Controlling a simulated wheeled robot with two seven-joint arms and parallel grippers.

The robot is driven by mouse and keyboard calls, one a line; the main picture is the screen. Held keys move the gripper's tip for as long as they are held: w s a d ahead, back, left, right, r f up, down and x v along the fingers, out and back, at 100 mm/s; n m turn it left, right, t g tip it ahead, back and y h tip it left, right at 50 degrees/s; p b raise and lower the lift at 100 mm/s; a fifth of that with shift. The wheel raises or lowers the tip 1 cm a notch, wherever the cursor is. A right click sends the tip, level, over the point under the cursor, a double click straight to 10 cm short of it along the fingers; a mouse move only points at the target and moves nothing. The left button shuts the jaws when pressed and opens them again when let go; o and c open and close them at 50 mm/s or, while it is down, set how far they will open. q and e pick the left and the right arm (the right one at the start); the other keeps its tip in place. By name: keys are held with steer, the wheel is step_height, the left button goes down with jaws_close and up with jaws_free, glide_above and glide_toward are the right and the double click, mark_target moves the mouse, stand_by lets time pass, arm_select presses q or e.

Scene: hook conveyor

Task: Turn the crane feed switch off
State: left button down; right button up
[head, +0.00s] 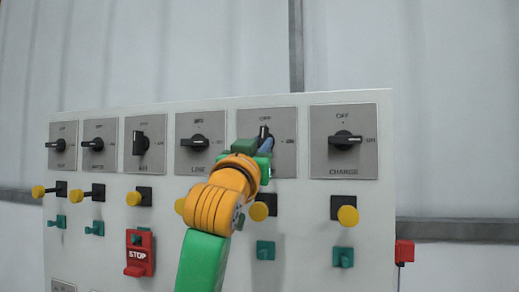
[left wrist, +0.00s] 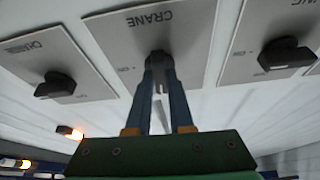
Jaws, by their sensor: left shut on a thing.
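The crane switch is a black rotary knob on a grey plate (head: 284,160), in a row of similar switches on a white panel. The plate's CRANE label reads upside down in the left wrist view (left wrist: 178,25). My left gripper (head: 264,144) is shut on the crane knob (left wrist: 159,62), with one blue finger on each side. The knob's tip shows above the fingers in the head view and looks upright, toward the OFF mark. The gripper and arm hide the rest of the knob and the label there. My right gripper is not in view.
The charge knob (head: 345,140) and line knob (head: 195,142) lie sideways on either side. Yellow knobs (head: 348,215) and green toggles (head: 343,257) sit below. A red STOP switch (head: 139,253) is lower left, and a red part (head: 404,251) is at the right edge.

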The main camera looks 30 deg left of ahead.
arm_select(q)
steer(key=shift+w+f+n+y, duration=0.1)
steer(key=shift+n+y, duration=0.3)
steer(key=shift+n, duration=0.4)
steer(key=c, duration=0.8)
jaws_free()
steer(key=b+v, duration=0.5)
steer(key=v, duration=0.2)
